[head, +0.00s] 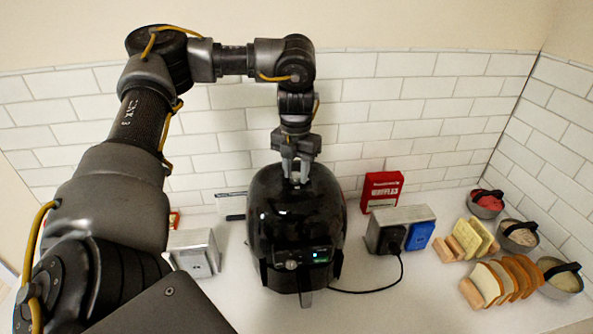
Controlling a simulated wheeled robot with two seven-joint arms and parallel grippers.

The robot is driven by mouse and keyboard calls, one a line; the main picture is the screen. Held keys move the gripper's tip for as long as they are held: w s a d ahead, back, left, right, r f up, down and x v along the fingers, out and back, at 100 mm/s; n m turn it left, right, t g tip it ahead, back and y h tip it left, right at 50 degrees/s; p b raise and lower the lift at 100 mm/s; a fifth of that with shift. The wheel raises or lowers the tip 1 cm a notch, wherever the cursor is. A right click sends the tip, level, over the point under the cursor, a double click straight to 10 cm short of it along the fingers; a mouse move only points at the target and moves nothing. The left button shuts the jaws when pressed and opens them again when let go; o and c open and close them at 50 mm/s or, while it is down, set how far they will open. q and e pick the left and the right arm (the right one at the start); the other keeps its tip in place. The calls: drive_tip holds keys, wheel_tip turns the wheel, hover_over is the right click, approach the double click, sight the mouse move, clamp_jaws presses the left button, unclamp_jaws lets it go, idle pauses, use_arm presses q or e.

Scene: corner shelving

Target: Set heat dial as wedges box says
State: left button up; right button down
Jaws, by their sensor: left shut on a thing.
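A glossy black air fryer (294,215) stands on the white counter. Its front has a small round knob (291,264) and a lit display (320,254). My left gripper (296,178) points down at the top of the fryer and is shut on a top dial there, which the fingers mostly hide. I cannot read any dial setting. A white box (232,206) with dark print is partly hidden behind the fryer on the left; its words are too small to read. I cannot tell which box is the wedges box. My right gripper is not in view.
A red waffles box (381,191) stands behind a metal socket block (400,216) with a black plug and a blue piece. A cord runs to the fryer. Another metal block (194,252) is at left.

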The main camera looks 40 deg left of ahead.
sight(295, 175)
use_arm(q)
drive_tip(key=shift+r+m, duration=0.1)
drive_tip(key=shift+m, duration=0.7)
drive_tip(key=o, duration=1)
drive_tip(key=shift+s, duration=0.1)
drive_tip(key=shift+r, duration=0.35)
wheel_tip(295, 175, up, 10)
drive_tip(key=shift+r+b, duration=0.1)
drive_tip(key=shift+b, duration=0.5)
